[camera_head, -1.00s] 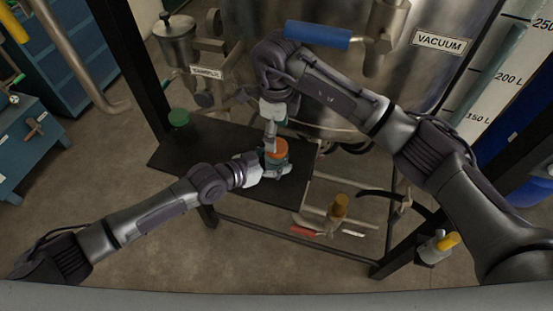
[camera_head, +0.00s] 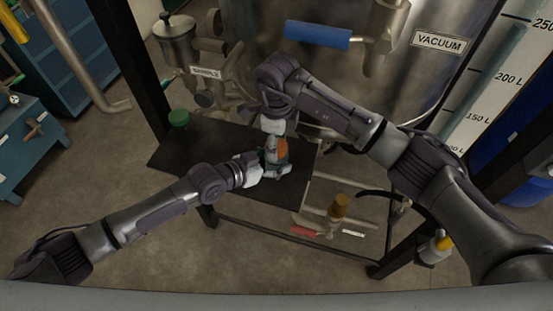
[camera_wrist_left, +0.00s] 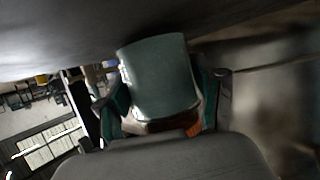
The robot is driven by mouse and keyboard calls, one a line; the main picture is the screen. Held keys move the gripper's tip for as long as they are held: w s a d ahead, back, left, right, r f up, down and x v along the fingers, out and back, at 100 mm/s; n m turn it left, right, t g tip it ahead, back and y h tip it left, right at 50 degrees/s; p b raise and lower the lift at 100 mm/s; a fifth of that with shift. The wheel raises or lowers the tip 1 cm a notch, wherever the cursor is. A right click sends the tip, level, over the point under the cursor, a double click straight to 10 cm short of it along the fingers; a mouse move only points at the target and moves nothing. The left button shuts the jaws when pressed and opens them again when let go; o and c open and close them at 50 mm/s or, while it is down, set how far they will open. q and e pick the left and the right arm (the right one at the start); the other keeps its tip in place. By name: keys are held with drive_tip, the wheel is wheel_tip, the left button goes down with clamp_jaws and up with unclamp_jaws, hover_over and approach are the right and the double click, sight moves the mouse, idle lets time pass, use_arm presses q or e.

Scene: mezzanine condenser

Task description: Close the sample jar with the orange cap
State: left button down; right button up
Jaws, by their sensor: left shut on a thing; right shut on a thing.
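The sample jar (camera_wrist_left: 160,78) is a grey-green cylinder, clasped between the fingers of my left gripper (camera_head: 275,168) above the dark shelf. The orange cap (camera_head: 282,148) is at the jar's mouth, and a bit of its orange also shows in the left wrist view (camera_wrist_left: 194,130). My right gripper (camera_head: 274,146) reaches down from above and is shut on the cap, its fingers covering the left part of it. The jar is mostly hidden by the grippers in the head view. I cannot tell how tightly the cap sits on the jar.
The dark shelf (camera_head: 215,150) has free room left of the jar. A green round item (camera_head: 179,118) stands at its back left. The steel vessel with a blue-handled valve (camera_head: 318,35) rises behind. A yellow-brown handle (camera_head: 340,205) is at the lower right.

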drive_tip(key=shift+c, duration=1)
drive_tip(key=o, duration=1.4)
wheel_tip(320, 180, up, 8)
drive_tip(key=shift+f, duration=0.25)
use_arm(q)
drive_tip(key=shift+c, duration=0.3)
unclamp_jaws()
